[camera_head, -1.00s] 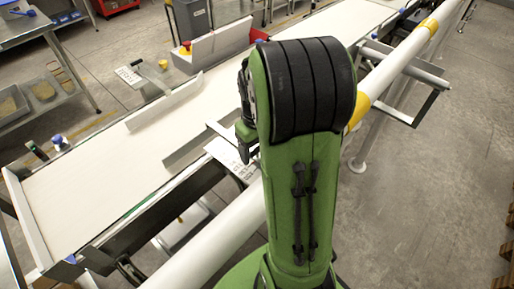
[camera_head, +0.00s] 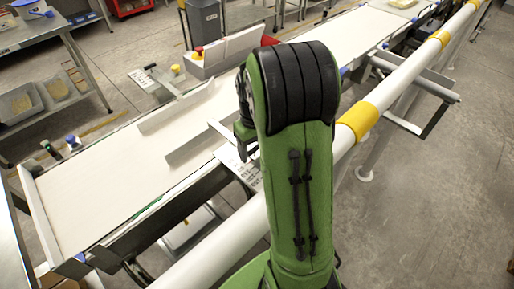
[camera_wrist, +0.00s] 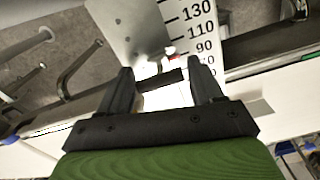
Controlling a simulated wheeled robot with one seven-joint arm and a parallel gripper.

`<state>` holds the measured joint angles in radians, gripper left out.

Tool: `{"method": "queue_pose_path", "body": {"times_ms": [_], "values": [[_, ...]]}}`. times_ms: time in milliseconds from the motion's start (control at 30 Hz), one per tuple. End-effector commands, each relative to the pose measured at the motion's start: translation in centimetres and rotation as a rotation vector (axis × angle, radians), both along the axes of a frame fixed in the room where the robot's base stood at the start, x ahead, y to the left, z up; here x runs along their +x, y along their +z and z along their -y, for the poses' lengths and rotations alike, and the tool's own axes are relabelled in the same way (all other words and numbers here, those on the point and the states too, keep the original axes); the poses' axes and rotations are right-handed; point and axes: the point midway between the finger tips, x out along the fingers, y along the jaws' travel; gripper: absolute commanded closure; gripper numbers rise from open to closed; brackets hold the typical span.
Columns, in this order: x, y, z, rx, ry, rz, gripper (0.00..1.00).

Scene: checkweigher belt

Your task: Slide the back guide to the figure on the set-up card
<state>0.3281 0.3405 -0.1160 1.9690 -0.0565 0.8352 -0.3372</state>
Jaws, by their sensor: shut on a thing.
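Two pale upright guide plates stand on the belt in the head view: the near-side guide (camera_head: 192,144) and the far-side guide (camera_head: 178,107). I cannot tell by label which is the back guide. My gripper (camera_head: 245,148) is at the near-side guide's mount, partly hidden by my arm. In the wrist view my gripper (camera_wrist: 160,70) is shut on a small dark handle (camera_wrist: 172,77) between its fingers. A white scale (camera_wrist: 195,25) beside it shows 130, 110 and 90; lower figures are partly covered by a finger. I cannot make out a set-up card or pointer reading.
The white belt (camera_head: 95,190) runs diagonally. A white rail with yellow bands (camera_head: 360,117) runs along its near side. Another scale plate (camera_head: 147,80) sits at the far side. A box with a red button (camera_head: 198,52) stands beyond the belt. Open floor lies right.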

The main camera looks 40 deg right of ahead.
Motion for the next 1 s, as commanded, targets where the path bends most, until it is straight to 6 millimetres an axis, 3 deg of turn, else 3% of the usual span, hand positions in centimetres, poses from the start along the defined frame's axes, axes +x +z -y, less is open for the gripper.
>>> {"method": "queue_pose_path", "body": {"times_ms": [33, 167, 500, 567, 1000], "values": [[0.1, 0.1, -0.1, 0.000, 0.005, 0.004, 0.31], [0.1, 0.1, 0.0, 0.000, 0.004, 0.004, 0.13], [0.1, 0.8, 0.0, -0.001, 0.002, 0.005, 0.13], [0.1, 1.9, 0.0, -0.001, 0.002, 0.007, 0.13], [0.1, 13.8, 0.0, -0.001, 0.003, 0.006, 0.13]]}}
